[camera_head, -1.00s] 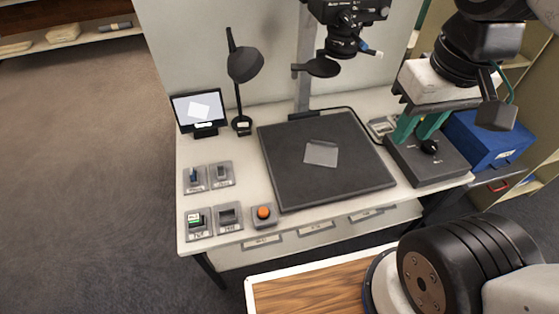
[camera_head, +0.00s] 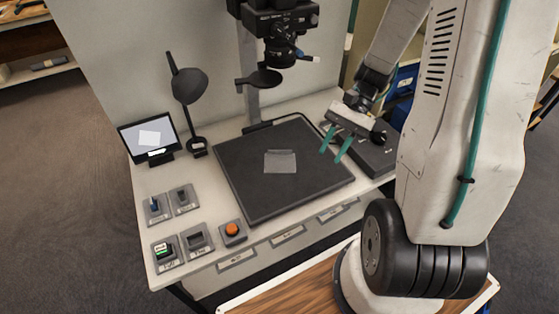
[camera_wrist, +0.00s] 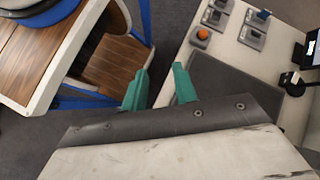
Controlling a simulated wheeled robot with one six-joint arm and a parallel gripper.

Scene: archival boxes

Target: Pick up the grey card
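The grey card (camera_head: 280,165) lies flat near the middle of the dark square mat (camera_head: 250,205) on the white table. A thin strip runs along its far edge. My gripper (camera_head: 336,143), with two teal fingers, is above the right part of the mat, right of the card and apart from it. In the wrist view, the fingers of my gripper (camera_wrist: 160,88) are spread with nothing between them. The mat also shows there (camera_wrist: 240,105), but the card is not visible in that view.
A camera stand (camera_head: 250,85) rises behind the mat. A black lamp (camera_head: 190,90) and a monitor (camera_head: 148,136) stand at the back left. Several small switches and an orange button (camera_head: 232,229) sit at the left. A dark control box (camera_head: 375,152) is right of the mat.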

